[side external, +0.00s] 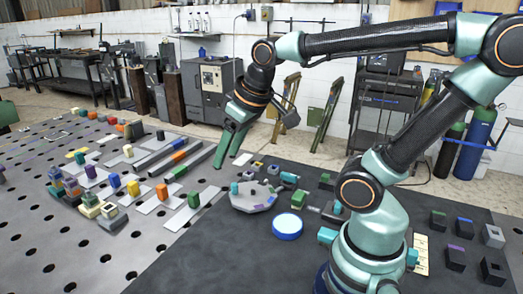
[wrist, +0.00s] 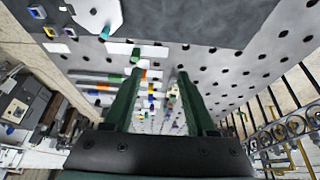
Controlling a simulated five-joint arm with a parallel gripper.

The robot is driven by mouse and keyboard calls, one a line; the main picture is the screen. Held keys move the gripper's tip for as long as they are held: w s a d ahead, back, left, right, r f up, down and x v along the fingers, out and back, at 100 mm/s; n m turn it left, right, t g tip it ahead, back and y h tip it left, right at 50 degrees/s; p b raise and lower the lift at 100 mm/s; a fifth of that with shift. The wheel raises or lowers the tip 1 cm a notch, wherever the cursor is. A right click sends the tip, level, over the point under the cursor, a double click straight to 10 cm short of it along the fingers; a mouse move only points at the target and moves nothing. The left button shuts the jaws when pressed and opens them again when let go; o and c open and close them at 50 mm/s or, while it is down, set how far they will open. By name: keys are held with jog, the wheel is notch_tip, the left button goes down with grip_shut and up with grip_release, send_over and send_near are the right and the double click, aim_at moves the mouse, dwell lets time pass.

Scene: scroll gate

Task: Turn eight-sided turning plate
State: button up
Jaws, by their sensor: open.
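The eight-sided turning plate (side external: 254,198) is a pale grey disc lying flat on the dark mat, with small teal, grey and purple pieces on it. Its edge also shows at the top left of the wrist view (wrist: 98,14). My gripper (side external: 228,160) hangs in the air above and to the left of the plate in the side view, apart from it. Its two green fingers point down and stand apart in the wrist view (wrist: 160,72), with nothing held between them.
A blue round disc (side external: 288,226) lies just in front of the plate. Several coloured blocks on white strips, including a green block (side external: 194,200), stand on the perforated table (side external: 60,240) to the left. Dark blocks (side external: 455,257) sit at the right. Bare dark mat (side external: 215,260) lies at the front.

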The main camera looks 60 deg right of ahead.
jog(key=w+d+f+g, duration=0.3)
jog(key=w+d, duration=0.4)
jog(key=d, duration=0.1)
jog(key=m+g, duration=0.1)
jog(key=g, duration=0.1)
send_over(235, 184)
notch_tip(235, 184, down, 6)
notch_tip(235, 184, down, 12)
jog(key=shift+r, duration=0.1)
grip_shut()
jog(key=shift+w+r, duration=0.1)
dwell(0.9)
